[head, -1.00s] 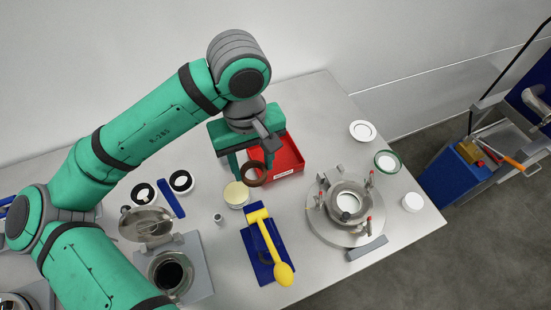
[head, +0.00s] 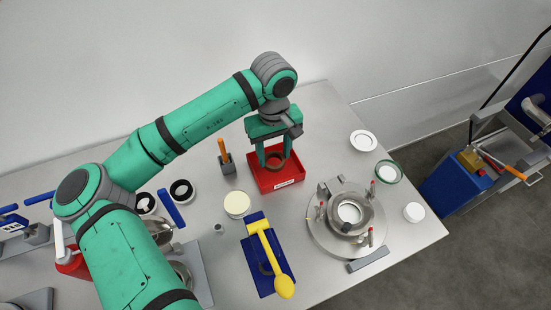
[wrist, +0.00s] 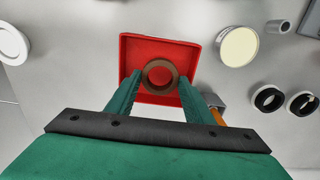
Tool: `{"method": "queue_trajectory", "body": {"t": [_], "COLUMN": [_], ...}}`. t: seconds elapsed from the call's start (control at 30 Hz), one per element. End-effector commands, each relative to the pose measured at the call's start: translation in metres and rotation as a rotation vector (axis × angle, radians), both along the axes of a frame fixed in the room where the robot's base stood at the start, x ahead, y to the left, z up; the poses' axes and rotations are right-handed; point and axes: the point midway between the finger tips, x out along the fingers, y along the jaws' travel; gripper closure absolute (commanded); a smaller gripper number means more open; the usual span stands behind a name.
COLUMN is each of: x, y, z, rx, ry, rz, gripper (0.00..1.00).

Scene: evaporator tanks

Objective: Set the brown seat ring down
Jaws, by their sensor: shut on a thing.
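The brown seat ring (head: 274,161) is between the fingertips of my gripper (head: 274,160), over the red tray (head: 292,179). In the wrist view the ring (wrist: 147,84) shows as a brown circle with the red tray floor seen through its hole. My gripper (wrist: 160,82) is shut on the ring, one green finger on each side. The red tray (wrist: 129,55) surrounds the ring in that view. I cannot tell whether the ring touches the tray floor.
A grey holder (head: 227,167) with an orange-handled tool stands just left of the tray. A cream disc (head: 237,204) and a blue stand with a yellow tool (head: 268,245) lie in front. The round metal flange (head: 316,228) is to the right.

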Motion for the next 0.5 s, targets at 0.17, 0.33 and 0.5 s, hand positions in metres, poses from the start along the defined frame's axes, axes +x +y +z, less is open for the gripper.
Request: {"method": "queue_trajectory", "body": {"t": [0.17, 0.33, 0.5], "x": [0.008, 0.008, 0.008], "y": [-0.003, -0.003, -0.003], "z": [-0.018, -0.037, -0.04], "rx": [0.002, 0.002, -0.001], "ry": [0.002, 0.001, -0.001], "rz": [0.0, 0.0, 0.0], "gripper": [0.75, 0.75, 0.75]}}
